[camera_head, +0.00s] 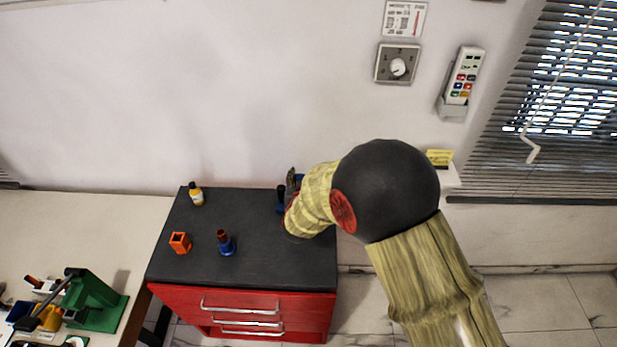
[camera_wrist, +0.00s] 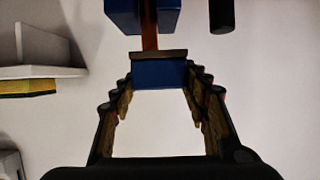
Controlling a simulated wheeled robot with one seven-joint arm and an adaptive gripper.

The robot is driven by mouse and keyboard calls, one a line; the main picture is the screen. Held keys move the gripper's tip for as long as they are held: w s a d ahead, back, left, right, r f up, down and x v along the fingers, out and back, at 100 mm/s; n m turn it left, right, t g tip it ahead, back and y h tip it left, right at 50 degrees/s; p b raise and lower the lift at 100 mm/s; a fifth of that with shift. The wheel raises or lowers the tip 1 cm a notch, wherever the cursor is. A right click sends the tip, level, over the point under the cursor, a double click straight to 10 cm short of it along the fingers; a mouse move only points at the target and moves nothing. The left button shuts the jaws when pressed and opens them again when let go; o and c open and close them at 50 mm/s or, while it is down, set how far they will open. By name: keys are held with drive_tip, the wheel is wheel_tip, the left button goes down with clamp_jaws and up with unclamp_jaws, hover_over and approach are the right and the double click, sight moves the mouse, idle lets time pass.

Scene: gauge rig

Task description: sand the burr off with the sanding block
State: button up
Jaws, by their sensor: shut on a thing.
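In the wrist view, my gripper (camera_wrist: 160,78) is shut on a small blue block with a brown strip along its far edge, which looks like the sanding block (camera_wrist: 160,74). Just beyond it, a brown post (camera_wrist: 149,38) runs into a larger blue block (camera_wrist: 143,14). The post's lower end meets the brown strip in the picture; I cannot tell whether they touch. A black cylinder (camera_wrist: 222,15) is at the upper right. In the head view my arm hides most of my gripper and that blue part (camera_head: 281,208). I cannot make out a burr.
The dark cabinet top (camera_head: 262,258) also bears a yellow bottle (camera_head: 196,196), an orange open box (camera_head: 180,243) and a blue holder with a brown top (camera_head: 226,244). A green stand (camera_head: 98,300) is on the left bench. A yellow pad (camera_head: 440,157) lies on a wall ledge. The cabinet's front is clear.

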drive_tip(key=shift+s+a+f, duration=0.15)
drive_tip(key=shift+a+f, duration=0.05)
drive_tip(key=shift+f, duration=0.15)
drive_tip(key=shift+d, duration=0.2)
drive_tip(key=shift+s+d+b, duration=0.1)
drive_tip(key=shift+d+b, duration=0.35)
drive_tip(key=shift+d, duration=1)
drive_tip(key=shift+a, duration=0.1)
drive_tip(key=shift+a+f+p, duration=0.1)
drive_tip(key=shift+a+p, duration=0.2)
drive_tip(key=shift+a, duration=1.25)
